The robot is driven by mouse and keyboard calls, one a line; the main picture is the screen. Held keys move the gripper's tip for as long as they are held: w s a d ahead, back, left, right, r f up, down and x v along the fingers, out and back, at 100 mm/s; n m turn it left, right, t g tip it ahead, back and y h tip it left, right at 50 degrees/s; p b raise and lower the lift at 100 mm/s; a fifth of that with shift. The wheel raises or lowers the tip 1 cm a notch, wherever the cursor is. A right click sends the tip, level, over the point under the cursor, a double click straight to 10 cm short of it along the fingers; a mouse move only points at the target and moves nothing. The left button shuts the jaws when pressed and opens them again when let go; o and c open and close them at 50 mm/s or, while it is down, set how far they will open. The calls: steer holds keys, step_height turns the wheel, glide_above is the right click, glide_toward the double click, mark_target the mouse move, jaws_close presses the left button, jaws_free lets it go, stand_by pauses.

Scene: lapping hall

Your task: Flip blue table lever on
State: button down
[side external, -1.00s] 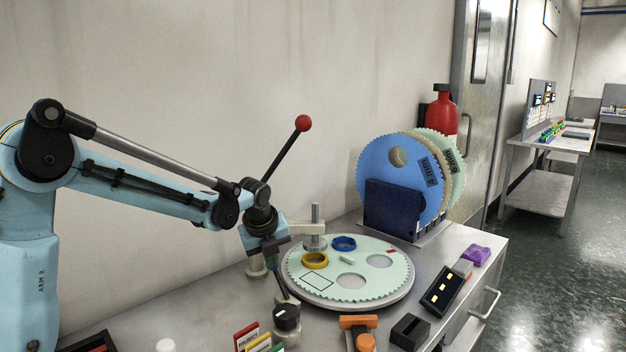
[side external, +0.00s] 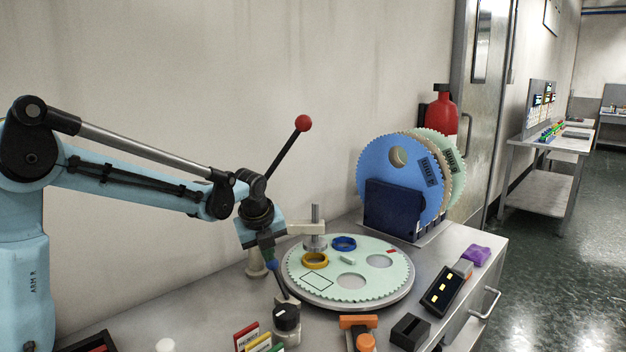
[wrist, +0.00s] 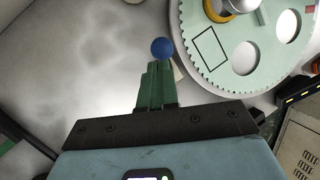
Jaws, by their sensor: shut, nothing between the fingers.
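The blue lever knob (side external: 272,265) sits atop a short dark shaft beside the round plate, leaning up and left in the side view. In the wrist view the blue ball (wrist: 162,47) shows just beyond my fingertips. My gripper (side external: 267,252) is shut and empty, its green fingers together in the wrist view (wrist: 158,68). The fingertips are right at the knob; whether they touch it I cannot tell. The lever's foot is hidden in the wrist view by my fingers.
A toothed green plate (side external: 375,285) with yellow and blue rings lies right of the lever. A red-knobbed lever (side external: 290,150) rises behind. Orange tool (side external: 359,323) and black boxes are at the front.

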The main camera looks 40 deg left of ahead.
steer(key=v, duration=0.8)
steer(key=shift+a, duration=0.25)
